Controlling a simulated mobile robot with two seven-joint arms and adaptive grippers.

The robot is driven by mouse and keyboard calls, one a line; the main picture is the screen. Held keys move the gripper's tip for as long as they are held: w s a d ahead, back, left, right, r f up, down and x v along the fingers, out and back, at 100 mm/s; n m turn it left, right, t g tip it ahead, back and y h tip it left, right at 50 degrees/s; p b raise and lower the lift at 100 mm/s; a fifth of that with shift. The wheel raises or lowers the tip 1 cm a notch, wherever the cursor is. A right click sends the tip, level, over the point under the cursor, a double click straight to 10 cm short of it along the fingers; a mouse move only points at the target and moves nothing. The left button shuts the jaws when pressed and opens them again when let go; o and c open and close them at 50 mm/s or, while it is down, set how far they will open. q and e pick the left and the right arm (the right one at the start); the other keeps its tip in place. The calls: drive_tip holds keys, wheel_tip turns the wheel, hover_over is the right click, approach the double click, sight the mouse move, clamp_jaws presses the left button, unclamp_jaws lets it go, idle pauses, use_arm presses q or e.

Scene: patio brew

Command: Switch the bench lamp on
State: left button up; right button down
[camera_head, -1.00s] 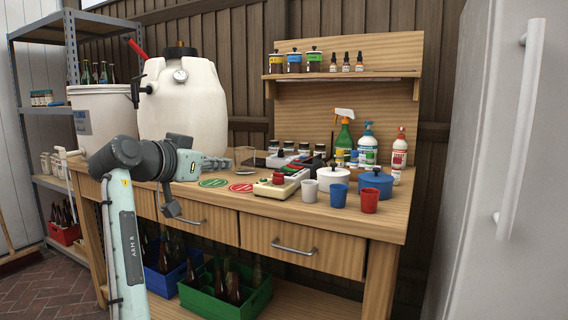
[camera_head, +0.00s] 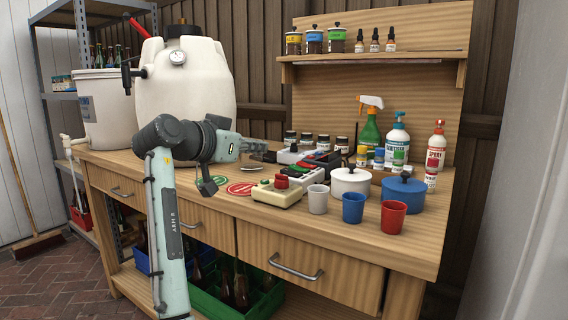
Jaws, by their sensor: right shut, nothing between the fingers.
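I see no lamp that I can make out. A cream control box (camera_head: 290,196) with a red knob (camera_head: 281,181) and a green button stands near the bench's front edge. Behind it lies a grey device (camera_head: 318,162) with a dark panel and red and green parts. My right gripper (camera_head: 257,147) is shut and empty. It is above the bench, left of the grey device and up and left of the cream box, apparently touching neither. My left gripper is out of view.
White, blue and red (camera_head: 393,218) cups and two lidded pots stand right of the box. Spray bottles (camera_head: 396,140) and small jars are behind. A large white fermenter (camera_head: 185,100) stands at the left. Flat green and red discs (camera_head: 240,189) lie below my gripper.

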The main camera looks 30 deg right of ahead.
drive_tip(key=shift+a, duration=0.1)
drive_tip(key=p, duration=0.1)
hover_over(291, 172)
drive_tip(key=a, duration=0.3)
wheel_tip(291, 172, down, 2)
wheel_tip(291, 172, down, 3)
drive_tip(key=shift+w+f, duration=0.1)
drive_tip(key=shift+w, duration=0.05)
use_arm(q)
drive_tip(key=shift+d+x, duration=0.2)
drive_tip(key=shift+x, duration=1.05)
use_arm(e)
drive_tip(key=shift+f, duration=0.6)
